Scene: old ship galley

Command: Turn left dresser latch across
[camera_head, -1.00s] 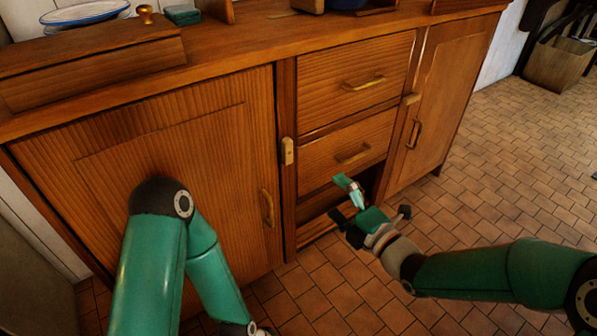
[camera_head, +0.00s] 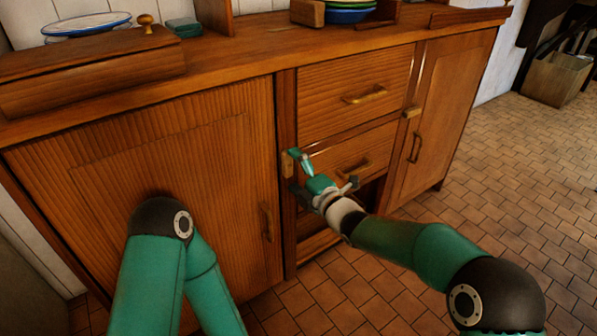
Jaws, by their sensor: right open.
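The left dresser latch (camera_head: 287,164) is a small pale wooden piece on the post between the left door (camera_head: 150,190) and the drawers. It stands upright, its long side vertical. My right gripper (camera_head: 299,173) is open just right of the latch. One finger is near the latch's upper part and the other is lower. Whether a finger touches the latch I cannot tell. My left arm shows in front of the left door, but its gripper is out of the picture.
Two drawers with brass handles (camera_head: 365,95) are right of the post, above an open recess (camera_head: 370,195). A second latch (camera_head: 412,112) is by the right door (camera_head: 440,110). Plates (camera_head: 88,24) and bowls (camera_head: 350,14) are on top.

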